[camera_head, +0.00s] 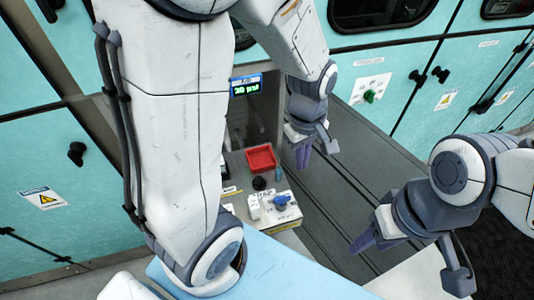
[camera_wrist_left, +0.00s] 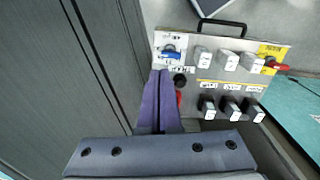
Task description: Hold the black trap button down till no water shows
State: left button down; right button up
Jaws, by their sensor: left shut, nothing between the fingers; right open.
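A small round black knob, which looks like the black trap button (camera_wrist_left: 179,80), sits on the light panel in the left wrist view, just right of my left fingertips. Its label is too small to read. My left gripper (camera_wrist_left: 160,74) is shut and empty, its purple fingers together over the panel's left edge; I cannot tell whether they touch it. In the head view my left gripper (camera_head: 303,164) hangs to the right of the bench unit. My right gripper (camera_head: 356,246) is open and empty at the lower right, away from the panel. I cannot make out any water.
The panel (camera_wrist_left: 238,78) carries a blue lever (camera_wrist_left: 170,50), a red part (camera_wrist_left: 179,97), a red handle (camera_wrist_left: 277,65) and several grey-white blocks. A red tray (camera_head: 261,158) and a display reading about 30 psi (camera_head: 246,90) stand behind.

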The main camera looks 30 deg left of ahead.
pick_arm(q)
jog(key=w+a+f+n, duration=0.3)
jog(key=a+f+n, duration=0.1)
jog(key=a+n, duration=0.4)
jog(key=n, duration=0.8)
send_over(257, 177)
notch_tip(257, 177, down, 3)
jog(key=shift+f+p, duration=0.1)
jog(key=shift+p, duration=0.25)
jog(key=shift+d, duration=0.1)
notch_tip(257, 177, down, 14)
jog(key=shift+r+p, duration=0.1)
jog(key=shift+p, duration=0.2)
